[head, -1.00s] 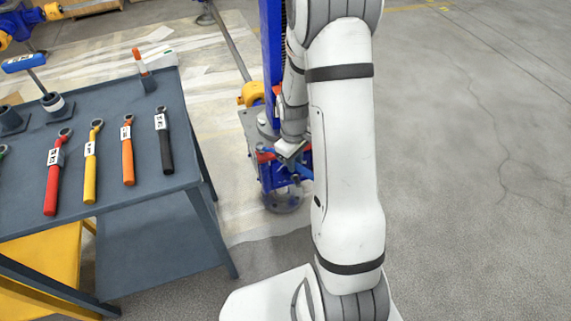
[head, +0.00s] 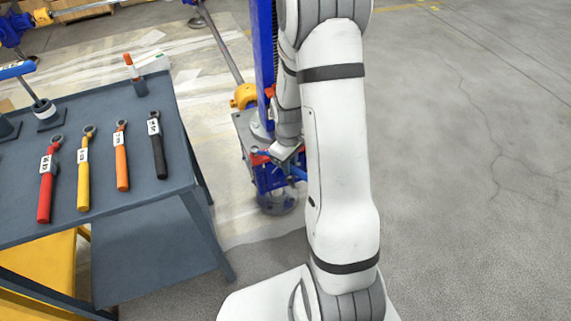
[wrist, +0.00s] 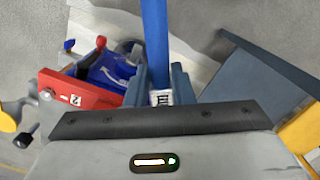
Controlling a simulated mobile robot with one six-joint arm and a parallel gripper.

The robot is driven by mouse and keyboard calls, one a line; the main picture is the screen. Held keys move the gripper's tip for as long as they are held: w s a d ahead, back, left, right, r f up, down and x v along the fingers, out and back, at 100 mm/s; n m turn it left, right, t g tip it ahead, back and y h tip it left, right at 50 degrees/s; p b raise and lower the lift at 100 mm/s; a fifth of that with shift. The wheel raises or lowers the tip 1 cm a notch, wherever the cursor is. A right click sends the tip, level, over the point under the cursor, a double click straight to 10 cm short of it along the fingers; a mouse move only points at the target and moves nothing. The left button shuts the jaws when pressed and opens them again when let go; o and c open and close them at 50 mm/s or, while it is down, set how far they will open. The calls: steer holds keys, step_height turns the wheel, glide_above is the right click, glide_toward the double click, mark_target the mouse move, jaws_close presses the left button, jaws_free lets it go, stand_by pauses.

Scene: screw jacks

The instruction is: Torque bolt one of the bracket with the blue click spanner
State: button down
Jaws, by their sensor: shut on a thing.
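The blue click spanner (wrist: 155,40) is in my gripper (wrist: 160,82) in the wrist view. Its blue shaft runs up out of the top of the picture, and a white label shows between the fingers; its far end is out of sight there. In the head view my gripper (head: 286,152) is beside the blue screw jack (head: 264,45), low at its base and partly behind my arm. A red block (wrist: 82,95) with a white label, seemingly reading 2, shows at left in the wrist view, next to blue jack parts. I cannot tell which bolt is bolt one.
A dark table (head: 110,195) stands at left with red (head: 45,195), yellow (head: 83,185), orange (head: 122,170) and black (head: 158,155) spanners. The floor to the right is clear.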

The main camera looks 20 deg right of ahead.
steer(key=shift+f+b, duration=0.6)
steer(key=shift+f, duration=0.3)
stand_by(0.4)
steer(key=a+m, duration=1)
steer(key=a, duration=0.2)
steer(key=shift+s, duration=0.45)
stand_by(1.2)
steer(key=d+n, duration=0.3)
steer(key=d, duration=0.1)
steer(key=d+n, duration=0.3)
steer(key=d, duration=0.1)
steer(key=w+d+n+p, duration=0.1)
steer(key=d+n, duration=0.3)
steer(key=shift+s, duration=0.1)
